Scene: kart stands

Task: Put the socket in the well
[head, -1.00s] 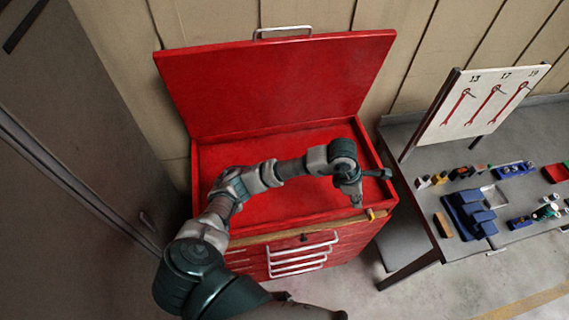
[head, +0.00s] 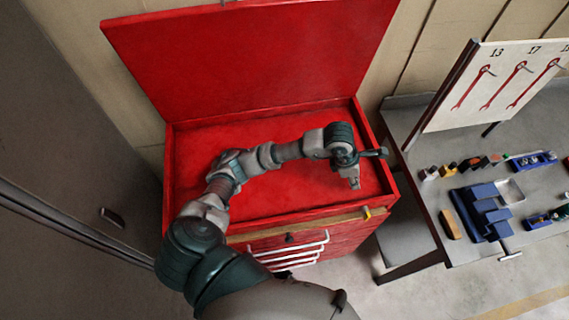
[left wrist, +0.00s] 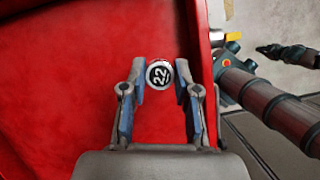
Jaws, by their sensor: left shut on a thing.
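The socket (left wrist: 159,74) shows in the left wrist view as a round end with a dark face marked 22 and a pale rim. My left gripper (left wrist: 160,86) is shut on it, with a finger on each side. In the head view my left gripper (head: 354,183) points down over the right part of the open red tool chest (head: 270,227). The socket is too small to make out there. I cannot pick out the well in either view. My right gripper does not show clearly.
The chest's red lid (head: 250,60) stands raised behind my arm. A yellow piece (head: 367,213) sits on its front edge.

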